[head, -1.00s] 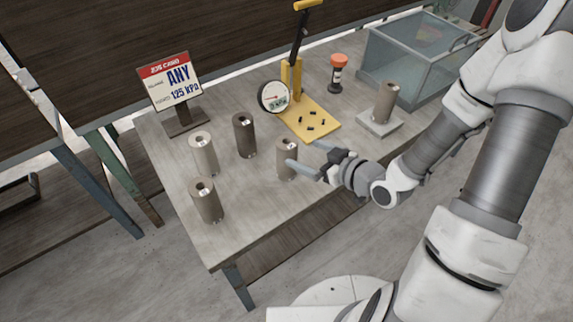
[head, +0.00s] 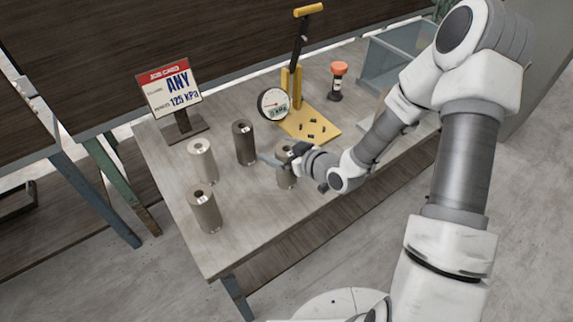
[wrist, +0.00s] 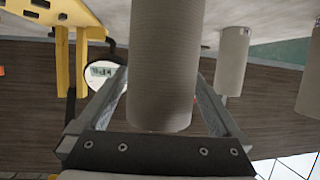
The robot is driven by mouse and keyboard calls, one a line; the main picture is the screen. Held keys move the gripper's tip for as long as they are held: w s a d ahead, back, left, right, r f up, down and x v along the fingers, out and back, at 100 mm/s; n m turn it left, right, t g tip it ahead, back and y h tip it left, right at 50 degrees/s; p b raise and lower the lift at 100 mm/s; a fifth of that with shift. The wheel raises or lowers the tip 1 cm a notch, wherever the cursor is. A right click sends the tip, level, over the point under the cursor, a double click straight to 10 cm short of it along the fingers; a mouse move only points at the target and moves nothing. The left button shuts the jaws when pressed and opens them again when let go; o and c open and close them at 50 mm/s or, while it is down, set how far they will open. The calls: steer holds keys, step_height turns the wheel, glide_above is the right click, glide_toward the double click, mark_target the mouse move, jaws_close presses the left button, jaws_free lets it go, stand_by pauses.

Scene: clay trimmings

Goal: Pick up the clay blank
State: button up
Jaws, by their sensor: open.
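Several upright cylindrical clay blanks stand on the table. A pale one (head: 203,162) is at the left, a dark one (head: 245,145) is at the back, and a brown-grey one (head: 205,212) is at the front left. In the wrist view this blank (wrist: 165,60) stands large between the two fingers of my gripper (wrist: 160,85). The jaws are open, with a finger on each side; a gap shows at the right finger.
A job card sign (head: 170,89) reading ANY and 125 kPa stands at the back left. A yellow press (head: 291,85) with a round gauge (head: 273,103) and small dark pieces (head: 312,129) is behind my gripper. An orange-topped timer (head: 338,78) and a glass box (head: 381,68) stand farther right.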

steer(key=shift+c, duration=0.3)
steer(key=shift+w, duration=0.1)
jaws_close()
